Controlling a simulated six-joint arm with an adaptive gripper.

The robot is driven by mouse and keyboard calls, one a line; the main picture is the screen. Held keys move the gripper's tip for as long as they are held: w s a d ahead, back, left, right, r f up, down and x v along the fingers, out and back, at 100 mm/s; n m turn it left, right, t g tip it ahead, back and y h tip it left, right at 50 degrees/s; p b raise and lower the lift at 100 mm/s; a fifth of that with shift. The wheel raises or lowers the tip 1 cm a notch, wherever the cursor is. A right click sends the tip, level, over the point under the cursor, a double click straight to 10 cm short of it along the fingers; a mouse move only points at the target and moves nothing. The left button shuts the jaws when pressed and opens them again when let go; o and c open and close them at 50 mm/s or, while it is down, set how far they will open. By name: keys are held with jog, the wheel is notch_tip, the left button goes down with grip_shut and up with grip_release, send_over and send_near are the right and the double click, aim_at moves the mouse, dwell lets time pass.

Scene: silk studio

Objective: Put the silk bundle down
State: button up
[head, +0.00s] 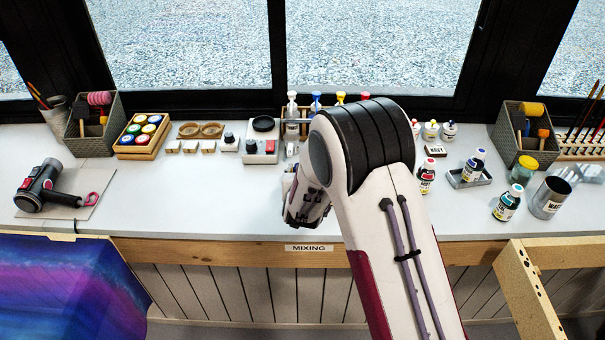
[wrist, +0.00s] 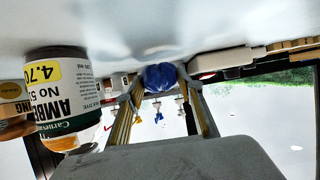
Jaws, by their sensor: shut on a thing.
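The silk bundle (wrist: 160,77) is a small blue-violet lump in the wrist view, held between my fingertips. My gripper (wrist: 161,84) is shut on it, with one finger on each side. The wrist view is upside down, and the white bench top (wrist: 160,25) fills its upper part. The bundle is close to the bench top; I cannot tell whether it touches. In the head view my gripper (head: 303,212) is over the bench near the MIXING label, partly behind my arm. The bundle is hidden there.
A jar labelled AMBER (wrist: 62,95) stands close by in the wrist view. A white scale (head: 262,147) and dispenser bottles (head: 291,110) stand behind my gripper. Dye bottles (head: 426,176) stand right of my arm. The bench is clear left of my gripper (head: 200,200).

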jog(key=shift+f, duration=0.6)
jog(key=shift+f, duration=0.15)
jog(key=o, duration=0.9)
jog(key=shift+c, duration=0.2)
jog(key=shift+r, duration=0.2)
jog(key=shift+s+r, duration=0.2)
jog(key=shift+s, duration=0.25)
jog(key=shift+r+v, duration=0.2)
jog(key=shift+v, duration=0.9)
notch_tip(320, 180, up, 6)
jog(key=shift+r, duration=0.2)
